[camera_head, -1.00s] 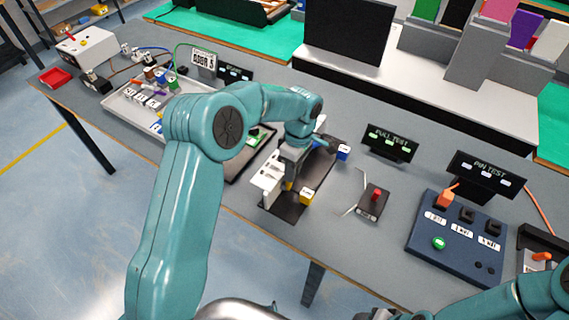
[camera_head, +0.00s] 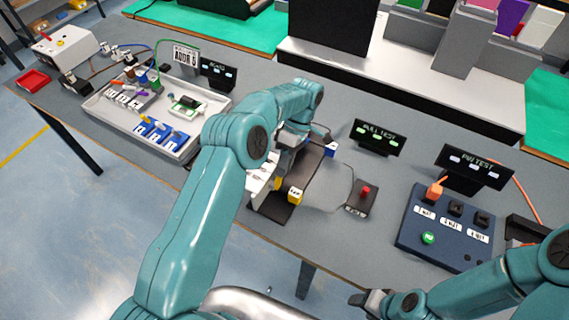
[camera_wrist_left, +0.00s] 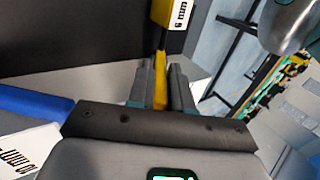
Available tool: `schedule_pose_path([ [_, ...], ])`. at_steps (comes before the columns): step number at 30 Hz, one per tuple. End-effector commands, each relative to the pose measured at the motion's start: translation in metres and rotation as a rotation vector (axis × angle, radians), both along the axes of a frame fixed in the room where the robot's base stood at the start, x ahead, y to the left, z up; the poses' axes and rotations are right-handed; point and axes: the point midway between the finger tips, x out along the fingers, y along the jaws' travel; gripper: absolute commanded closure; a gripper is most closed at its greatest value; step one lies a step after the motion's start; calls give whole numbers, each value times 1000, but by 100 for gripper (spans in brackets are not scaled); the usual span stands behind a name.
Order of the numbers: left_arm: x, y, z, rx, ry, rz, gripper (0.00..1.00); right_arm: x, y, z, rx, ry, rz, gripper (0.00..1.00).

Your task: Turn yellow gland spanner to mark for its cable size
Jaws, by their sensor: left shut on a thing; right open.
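The yellow gland spanner (camera_wrist_left: 160,66) stands between the fingers of my left gripper (camera_wrist_left: 159,88) in the left wrist view, and the gripper is shut on it. A yellow block with a white "6 mm" label (camera_wrist_left: 178,14) is at its far end. In the head view the labelled yellow block (camera_head: 295,196) sits on the dark fixture (camera_head: 272,208); my left arm hides the fingertips there. A blue part (camera_wrist_left: 30,103) with a "10 mm" label lies left in the wrist view. My right gripper (camera_head: 372,302) is open and empty at the bottom of the head view.
A blue pin test panel (camera_head: 440,235) is further right. A grey tray (camera_head: 105,120) of parts lies left.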

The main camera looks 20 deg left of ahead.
Motion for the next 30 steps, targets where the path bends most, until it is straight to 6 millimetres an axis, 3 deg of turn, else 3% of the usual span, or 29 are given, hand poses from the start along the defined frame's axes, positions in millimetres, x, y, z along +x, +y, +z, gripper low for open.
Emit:
schedule_pose_path([
  [18, 1, 1, 0, -2, 32, 3, 100, 0, 0, -2, 0, 0, 0, 45],
  [19, 1, 1, 0, -2, 32, 3, 75, 0, 0, -2, 0, 0, 0, 45],
  [21, 1, 1, 0, -1, 33, 2, 60, 0, 0, -2, 0, 0, 0, 45],
  [30, 1, 0, 0, -1, 31, 1, 60, 0, 0, -1, 0, 0, 0, 45],
])
